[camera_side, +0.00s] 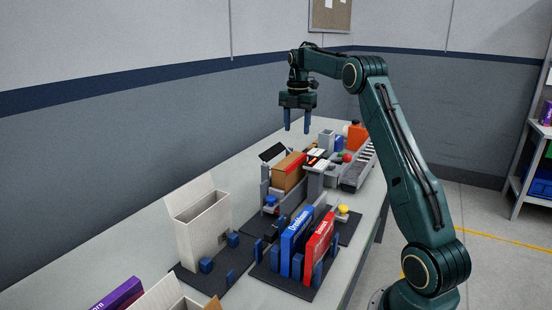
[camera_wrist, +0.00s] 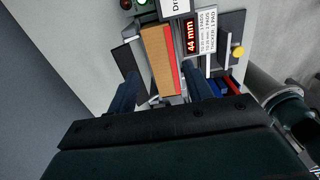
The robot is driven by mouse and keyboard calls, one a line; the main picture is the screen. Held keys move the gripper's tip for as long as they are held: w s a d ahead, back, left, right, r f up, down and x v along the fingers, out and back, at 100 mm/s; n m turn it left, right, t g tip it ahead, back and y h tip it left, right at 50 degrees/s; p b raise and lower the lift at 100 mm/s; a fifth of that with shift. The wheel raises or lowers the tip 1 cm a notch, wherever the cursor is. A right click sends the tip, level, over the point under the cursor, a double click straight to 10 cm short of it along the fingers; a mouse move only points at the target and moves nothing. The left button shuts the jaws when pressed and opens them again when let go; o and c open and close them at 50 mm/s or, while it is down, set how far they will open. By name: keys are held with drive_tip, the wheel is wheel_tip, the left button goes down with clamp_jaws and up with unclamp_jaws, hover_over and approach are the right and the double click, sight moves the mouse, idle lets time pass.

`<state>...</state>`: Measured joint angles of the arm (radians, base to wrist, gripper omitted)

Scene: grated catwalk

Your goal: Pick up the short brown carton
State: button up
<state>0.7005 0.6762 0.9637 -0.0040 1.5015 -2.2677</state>
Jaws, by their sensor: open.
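A brown carton (camera_side: 287,172) with a red side stands in a grey fixture in the middle of the bench. In the wrist view the brown carton (camera_wrist: 158,58) shows from above, with its red side to the right. My gripper (camera_side: 297,128) is above the carton in the side view, with its two dark blue fingers pointing down. It is open and empty, clear of the carton. In the wrist view my gripper (camera_wrist: 159,76) has a finger to each side of the carton's near end.
A blue box (camera_side: 296,234) and a red box (camera_side: 319,243) stand in a dark rack in front. An open white box (camera_side: 200,224) stands at left. A display (camera_wrist: 190,35) reads 44 mm. A roller conveyor (camera_side: 357,170) and an orange container (camera_side: 357,136) lie beyond.

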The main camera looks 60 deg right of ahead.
sight(296, 156)
drive_tip(key=shift+f, duration=3.15)
drive_tip(key=shift+w+f, duration=0.1)
drive_tip(key=shift+f, duration=2.45)
drive_tip(key=c, duration=0.9)
